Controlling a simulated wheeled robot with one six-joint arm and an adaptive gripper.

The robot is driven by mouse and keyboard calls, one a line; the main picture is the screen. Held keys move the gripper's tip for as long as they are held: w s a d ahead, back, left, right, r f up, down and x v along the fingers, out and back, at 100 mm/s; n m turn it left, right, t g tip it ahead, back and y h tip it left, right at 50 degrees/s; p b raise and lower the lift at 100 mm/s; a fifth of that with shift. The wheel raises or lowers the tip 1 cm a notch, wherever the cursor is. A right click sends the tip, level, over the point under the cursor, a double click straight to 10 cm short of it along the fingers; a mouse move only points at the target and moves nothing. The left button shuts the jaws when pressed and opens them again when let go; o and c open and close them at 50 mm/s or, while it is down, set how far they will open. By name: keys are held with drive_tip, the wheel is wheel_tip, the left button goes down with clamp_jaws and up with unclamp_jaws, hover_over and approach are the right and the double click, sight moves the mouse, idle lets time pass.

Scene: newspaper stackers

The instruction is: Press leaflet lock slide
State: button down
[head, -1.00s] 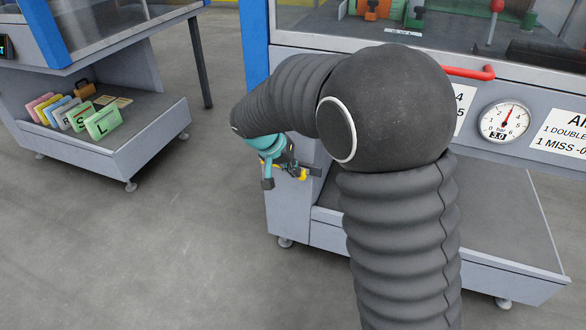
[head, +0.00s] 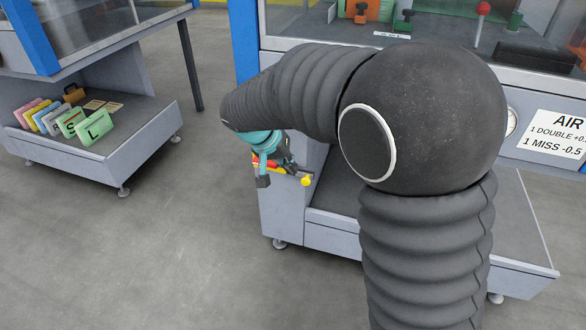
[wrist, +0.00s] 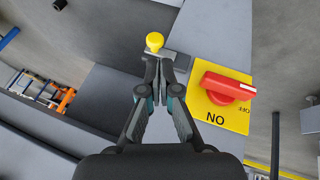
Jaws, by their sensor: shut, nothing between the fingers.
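In the wrist view, a round yellow knob (wrist: 155,41) stands by a small grey metal piece (wrist: 179,62) on the grey machine. No label marks it as the leaflet lock slide, so I cannot tell which part that is. My gripper (wrist: 160,57) is shut and empty, with its fingertips just short of the knob; I cannot tell whether they touch it. In the head view, my gripper (head: 290,169) is at the left front corner of the machine, beside the yellow knob (head: 306,181). My arm hides part of the machine front.
A red rotary handle (wrist: 228,87) on a yellow plate (wrist: 215,113) sits right beside my fingers. A grey shelf (head: 520,235) juts from the machine's base. A second stand (head: 100,155) with coloured cards (head: 72,122) is at the left. Open floor lies between them.

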drive_tip(key=p+v, duration=0.1)
drive_tip(key=v, duration=0.3)
drive_tip(key=shift+s+a+r, duration=0.1)
drive_tip(key=shift+r, duration=0.15)
